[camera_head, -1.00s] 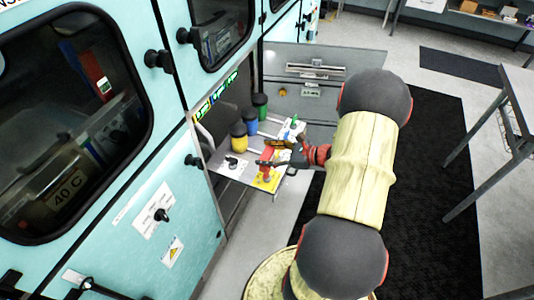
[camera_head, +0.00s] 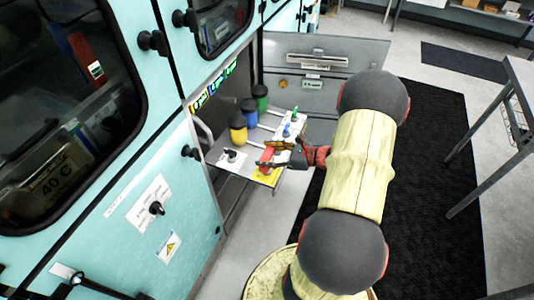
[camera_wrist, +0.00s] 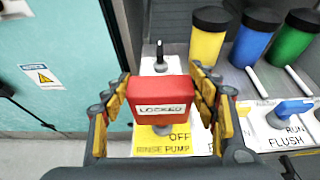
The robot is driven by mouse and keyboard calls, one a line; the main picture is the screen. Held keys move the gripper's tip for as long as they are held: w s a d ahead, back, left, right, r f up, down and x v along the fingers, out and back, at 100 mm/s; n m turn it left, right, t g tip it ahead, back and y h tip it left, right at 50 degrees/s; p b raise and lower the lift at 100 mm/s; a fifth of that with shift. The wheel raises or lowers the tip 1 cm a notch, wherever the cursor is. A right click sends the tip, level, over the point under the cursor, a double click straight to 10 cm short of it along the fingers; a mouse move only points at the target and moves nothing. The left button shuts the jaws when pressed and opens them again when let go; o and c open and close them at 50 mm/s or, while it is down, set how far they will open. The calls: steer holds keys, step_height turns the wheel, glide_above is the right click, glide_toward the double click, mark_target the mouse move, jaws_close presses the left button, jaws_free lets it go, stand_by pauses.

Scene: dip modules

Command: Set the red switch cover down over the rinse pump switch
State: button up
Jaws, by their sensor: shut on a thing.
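The red switch cover (camera_wrist: 160,92), marked LOCKED, is between the fingers of my gripper (camera_wrist: 162,78) in the wrist view. The fingers are shut on its two sides. It is right above the yellow rinse pump plate (camera_wrist: 147,149), which reads OFF and RINSE PUMP. A grey round part of the rinse pump switch (camera_wrist: 162,130) shows under the cover's front edge. The rest of the switch is hidden, and I cannot tell whether the cover rests on the plate. In the head view the red cover (camera_head: 267,154) is low over the yellow plate at the tray's front.
A black toggle (camera_wrist: 159,55) stands just behind the cover. A blue lever (camera_wrist: 290,107), marked RUN and FLUSH, is to the right. Yellow (camera_wrist: 209,35), blue (camera_wrist: 253,38) and green (camera_wrist: 293,42) canisters stand behind. The teal cabinet (camera_wrist: 50,55) is at left.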

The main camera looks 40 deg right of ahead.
steer(key=shift+f+b, duration=1.1)
steer(key=shift+f, duration=0.8)
steer(key=shift+f, duration=0.35)
steer(key=o, duration=1.3)
steer(key=shift+s, duration=0.1)
steer(key=v, duration=1.1)
steer(key=shift+s+d+r, duration=0.15)
steer(key=shift+s+d, duration=0.05)
steer(key=shift+s, duration=0.1)
